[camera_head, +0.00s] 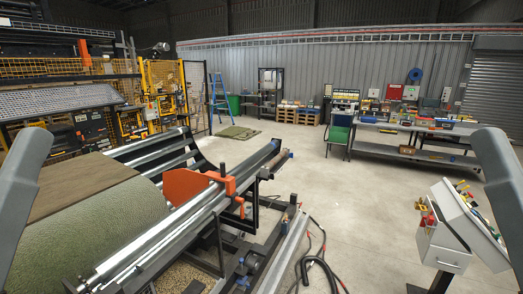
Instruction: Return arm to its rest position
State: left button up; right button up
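A grey link of my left arm (24,190) comes in at the left edge, and a grey link of my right arm (500,190) shows at the right edge. Neither gripper shows in the head view, so I cannot see whether they are open or hold anything. A large green turf roll (95,235) lies at the lower left beside a machine with long metal rollers (160,240).
An orange bracket (188,186) sits on the roller machine. A white control console (460,225) stands at the lower right. Black cables (318,262) lie on the floor. A workbench (410,153) with tools stands at the back right. The concrete floor (345,200) between is open.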

notch_tip(320, 180, up, 19)
jog(key=p, duration=1.5)
jog(key=shift+f, duration=0.15)
